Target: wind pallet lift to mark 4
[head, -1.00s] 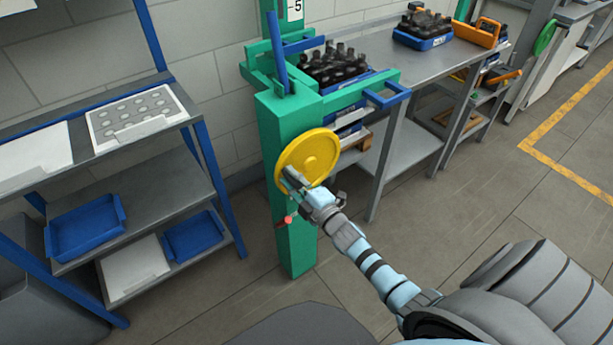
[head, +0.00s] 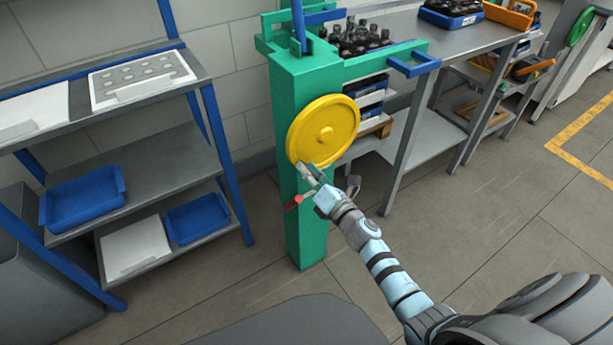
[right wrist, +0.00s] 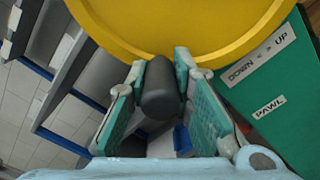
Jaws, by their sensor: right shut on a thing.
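The green lift post (head: 300,105) stands in the middle of the head view, with a yellow handwheel (head: 324,131) on its side. My right gripper (head: 308,171) is at the wheel's lower left edge. In the right wrist view its fingers are shut on the dark wheel handle (right wrist: 160,90), below the yellow wheel (right wrist: 180,25). A label reading "DOWN" and "UP" (right wrist: 262,57) and a "PAWL" label (right wrist: 269,107) are on the green plate. A red pawl lever (head: 296,201) sticks out below the wheel. The number scale is out of view. My left gripper is not in view.
Dark bottles (head: 360,38) stand at the lift top, with blue crates (head: 372,88) lower behind the post. A metal bench (head: 480,42) runs right. A shelf rack (head: 150,160) with blue trays (head: 83,200) stands left. Floor at right is open.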

